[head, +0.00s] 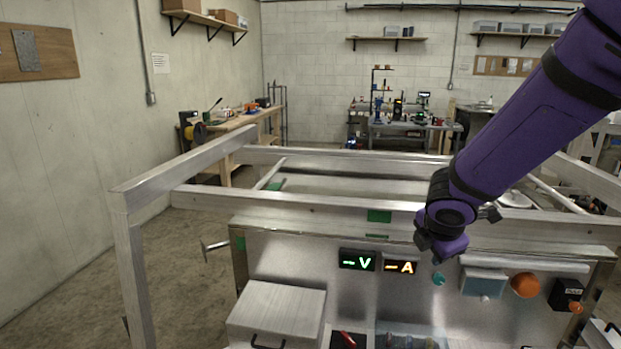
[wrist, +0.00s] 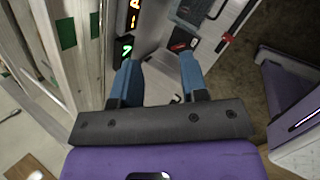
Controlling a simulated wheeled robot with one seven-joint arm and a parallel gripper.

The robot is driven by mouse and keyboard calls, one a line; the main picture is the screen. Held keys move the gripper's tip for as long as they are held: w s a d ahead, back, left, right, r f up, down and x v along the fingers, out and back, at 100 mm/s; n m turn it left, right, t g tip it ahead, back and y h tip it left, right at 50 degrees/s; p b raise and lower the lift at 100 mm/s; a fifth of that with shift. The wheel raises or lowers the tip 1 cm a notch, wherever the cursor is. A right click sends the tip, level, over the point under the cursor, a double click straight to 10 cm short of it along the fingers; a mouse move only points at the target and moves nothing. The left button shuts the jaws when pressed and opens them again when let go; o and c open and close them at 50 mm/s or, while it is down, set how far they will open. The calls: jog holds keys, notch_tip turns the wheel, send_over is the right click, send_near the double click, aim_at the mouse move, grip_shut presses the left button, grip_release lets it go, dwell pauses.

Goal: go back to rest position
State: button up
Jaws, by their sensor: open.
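My gripper (wrist: 160,75) shows in the wrist view with its two blue fingers apart and nothing between them. It hangs over the front of an aluminium frame structure, near a metal panel (head: 330,240). In the head view my purple arm reaches in from the upper right, and its dark wrist end is in front of the panel. A green "V" display (head: 357,260) and an orange "A" display (head: 400,267) sit on the panel left of the wrist. Both displays also show at the top of the wrist view.
The aluminium frame's rails (head: 290,200) surround the panel. A metal box (head: 278,309) stands low at the front. An orange knob (head: 525,285) and a black box with an orange button (head: 566,294) are at right. Open floor (head: 180,260) lies at left; workbenches (head: 235,135) stand behind.

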jog(key=s+d+r+m, duration=0.6)
jog(key=s+r+m, duration=0.4)
jog(key=m, duration=0.1)
jog(key=s+r+m+y, duration=0.1)
jog(key=s+r+m, duration=0.1)
jog(key=s+m, duration=0.3)
jog(key=s+r+m+y, duration=0.1)
jog(key=s+r+m, duration=0.2)
jog(key=s, duration=0.6)
jog(key=shift+a+r+m+g, duration=0.3)
jog(key=shift+a+m, duration=0.1)
jog(key=shift+m, duration=0.7)
